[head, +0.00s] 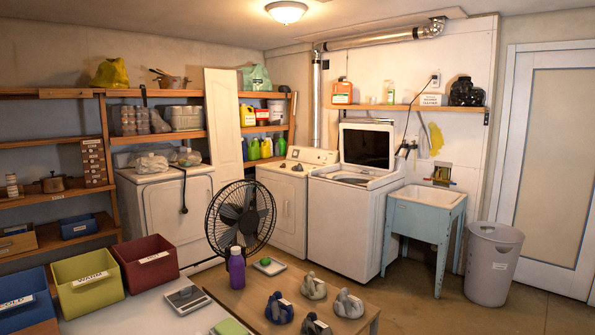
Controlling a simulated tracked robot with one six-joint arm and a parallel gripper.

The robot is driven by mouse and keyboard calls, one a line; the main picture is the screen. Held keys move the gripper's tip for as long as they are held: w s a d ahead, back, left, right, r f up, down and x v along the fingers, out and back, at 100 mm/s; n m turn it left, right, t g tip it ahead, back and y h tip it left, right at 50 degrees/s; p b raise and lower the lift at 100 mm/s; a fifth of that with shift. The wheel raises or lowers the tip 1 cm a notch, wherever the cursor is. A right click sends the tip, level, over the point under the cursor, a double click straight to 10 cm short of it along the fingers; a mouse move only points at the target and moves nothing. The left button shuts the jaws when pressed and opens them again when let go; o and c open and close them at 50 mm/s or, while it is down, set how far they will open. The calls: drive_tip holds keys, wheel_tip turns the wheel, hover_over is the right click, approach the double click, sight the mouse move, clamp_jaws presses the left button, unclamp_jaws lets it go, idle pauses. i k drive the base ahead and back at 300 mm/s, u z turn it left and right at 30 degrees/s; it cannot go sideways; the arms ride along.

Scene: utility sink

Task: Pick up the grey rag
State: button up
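A small greyish cloth-like shape (424,142) hangs on the white wall above the sink, beside a yellow cloth (436,138). It may be the grey rag, but it is too small to tell for sure. The utility sink (426,197) is a white basin in a light blue stand, right of the top-loading washer (345,225). My gripper is not in view.
A grey bin (492,265) stands right of the sink, near the door (548,170). Floor before the sink is clear.

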sight(299, 167)
drive_tip(key=z, duration=0.7)
drive_tip(key=i, duration=3.95)
